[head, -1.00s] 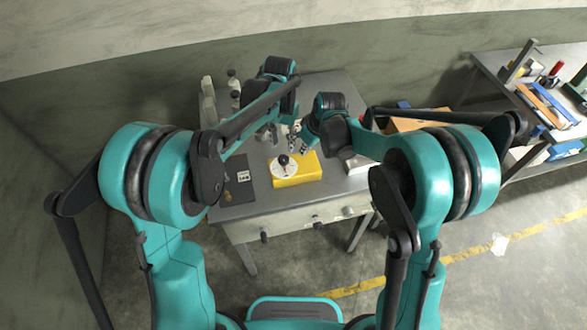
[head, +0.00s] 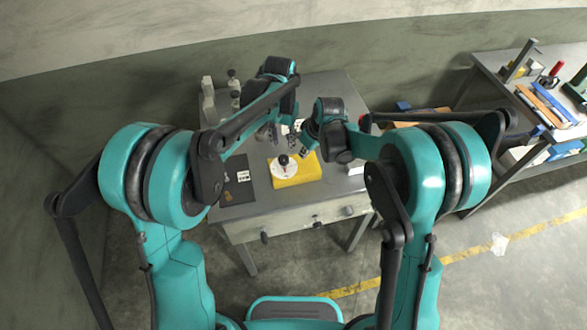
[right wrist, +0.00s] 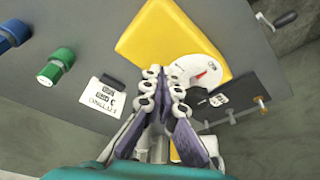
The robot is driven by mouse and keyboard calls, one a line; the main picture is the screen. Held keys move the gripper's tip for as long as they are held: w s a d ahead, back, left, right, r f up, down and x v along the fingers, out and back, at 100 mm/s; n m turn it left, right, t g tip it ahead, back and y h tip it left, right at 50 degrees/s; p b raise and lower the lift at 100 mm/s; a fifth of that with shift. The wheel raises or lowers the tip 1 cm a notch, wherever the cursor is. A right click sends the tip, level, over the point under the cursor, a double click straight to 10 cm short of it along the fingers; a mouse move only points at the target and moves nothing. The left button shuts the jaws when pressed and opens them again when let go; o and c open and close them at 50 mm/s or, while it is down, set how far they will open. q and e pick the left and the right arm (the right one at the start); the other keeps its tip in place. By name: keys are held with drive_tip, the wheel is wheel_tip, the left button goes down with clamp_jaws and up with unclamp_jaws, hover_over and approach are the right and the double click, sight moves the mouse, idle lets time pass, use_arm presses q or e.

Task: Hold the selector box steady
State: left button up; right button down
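The yellow selector box (head: 300,178) lies on the grey table, with a white round dial and a black knob (head: 283,159) on top. In the right wrist view the box (right wrist: 150,35) shows with its white dial (right wrist: 190,75), a red mark and part of the dark knob. My right gripper (head: 299,146) is just beyond the box's far right side. In the right wrist view its fingers (right wrist: 165,72) are together and look empty; they overlap the box's edge, and contact cannot be told. My left gripper (head: 266,133) is beyond the box's far left side; its fingers are too small to read.
A dark mat (head: 237,180) with a small white label lies left of the box. Bottles (head: 232,84) stand at the table's back left. A cluttered bench (head: 490,75) stands at right.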

sight(302, 162)
drive_tip(key=shift+f, duration=0.15)
drive_tip(key=shift+f, duration=0.5)
drive_tip(key=shift+f, duration=0.45)
drive_tip(key=shift+f, duration=0.6)
idle(0.4)
